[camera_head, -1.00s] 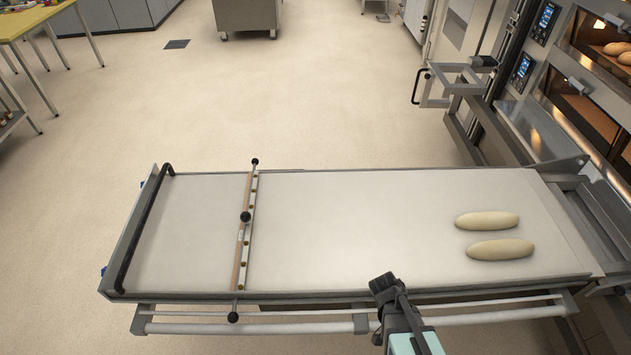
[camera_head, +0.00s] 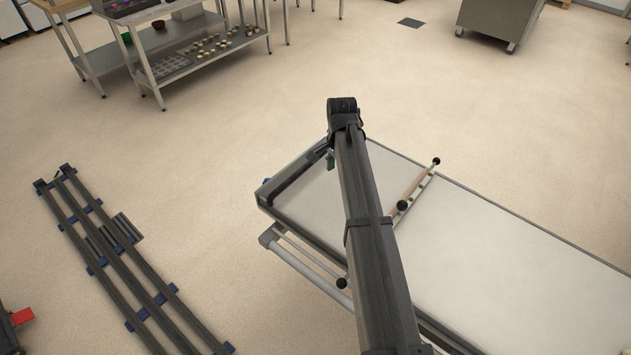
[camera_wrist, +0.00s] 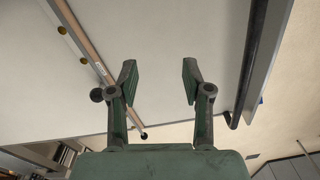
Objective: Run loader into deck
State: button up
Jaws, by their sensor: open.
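The loader, a long table with a pale belt (camera_head: 520,260) and metal frame, lies across the right half of the head view. A black handle bar (camera_head: 294,182) crosses its left end; it also shows at the right of the wrist view (camera_wrist: 250,65). A wooden and metal crossbar (camera_head: 415,187) with black knobs spans the belt; it is at the upper left in the wrist view (camera_wrist: 85,42). My gripper (camera_wrist: 158,78) is open and empty, over the belt between crossbar and handle, apart from both. In the head view my arm mostly hides it. The deck oven and loaves are out of view.
A steel table with a lower shelf (camera_head: 200,52) holding trays and small items stands at the upper left. A steel cabinet (camera_head: 498,18) stands at the top right. The floor beyond the loader's handle end is open.

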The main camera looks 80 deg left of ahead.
aim_at(295, 176)
jog(key=s+a+r+n+g+y+b, duration=0.1)
jog(key=s+a+r+n+g, duration=0.15)
jog(key=s+a+r, duration=0.55)
jog(key=shift+t, duration=0.45)
jog(key=s+a+f+p, duration=0.1)
jog(key=f, duration=0.5)
jog(key=s+a+f+p, duration=0.1)
jog(key=f, duration=0.6)
jog(key=s+a+f+p, duration=0.1)
jog(key=f+p, duration=0.1)
jog(key=f, duration=0.4)
jog(key=shift+s+a+f, duration=0.15)
jog(key=shift+s, duration=0.05)
jog(key=shift+c, duration=0.3)
grip_shut()
